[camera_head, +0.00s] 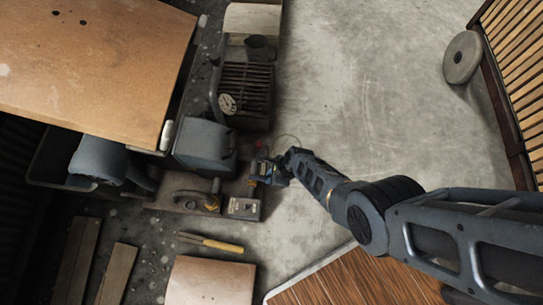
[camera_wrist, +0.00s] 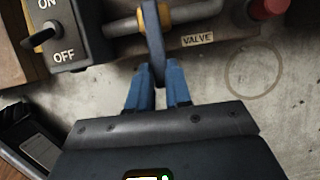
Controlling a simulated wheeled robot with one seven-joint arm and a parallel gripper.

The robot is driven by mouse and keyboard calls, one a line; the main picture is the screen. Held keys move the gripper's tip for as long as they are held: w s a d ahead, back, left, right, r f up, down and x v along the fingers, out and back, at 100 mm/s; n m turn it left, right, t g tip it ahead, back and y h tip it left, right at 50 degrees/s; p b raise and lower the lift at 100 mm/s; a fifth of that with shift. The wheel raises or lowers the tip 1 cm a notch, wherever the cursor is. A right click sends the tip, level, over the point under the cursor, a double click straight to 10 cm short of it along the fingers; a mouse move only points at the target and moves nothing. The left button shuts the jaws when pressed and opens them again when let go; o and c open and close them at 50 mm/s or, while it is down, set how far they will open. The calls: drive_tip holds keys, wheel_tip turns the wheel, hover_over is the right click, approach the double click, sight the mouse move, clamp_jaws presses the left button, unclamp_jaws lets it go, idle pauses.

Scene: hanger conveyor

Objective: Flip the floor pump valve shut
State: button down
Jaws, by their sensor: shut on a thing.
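The valve lever (camera_wrist: 154,40) is a grey flat handle on a grey pipe with brass-coloured collars, in the upper middle of the wrist view. The lever points crosswise to the pipe, towards me. A "VALVE" label (camera_wrist: 197,40) is just right of it. My gripper (camera_wrist: 157,76) has its two blue fingers shut on the lever's near end. In the head view my gripper (camera_head: 267,172) is at the right end of the floor pump's base plate (camera_head: 172,196); the lever is too small to make out there.
An ON/OFF switch box (camera_wrist: 62,38) stands left of the lever, its knob at OFF. A red knob (camera_wrist: 268,8) is at the upper right. Bare concrete floor (camera_head: 350,80) is free to the right.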

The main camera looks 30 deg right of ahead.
idle(0.3)
drive_tip(key=c, duration=1)
unclamp_jaws()
drive_tip(key=shift+c, duration=0.2)
drive_tip(key=p+v, duration=0.6)
drive_tip(key=v, duration=0.1)
drive_tip(key=shift+r+p, duration=0.4)
drive_tip(key=shift+s+d, duration=0.15)
drive_tip(key=shift+s, duration=0.05)
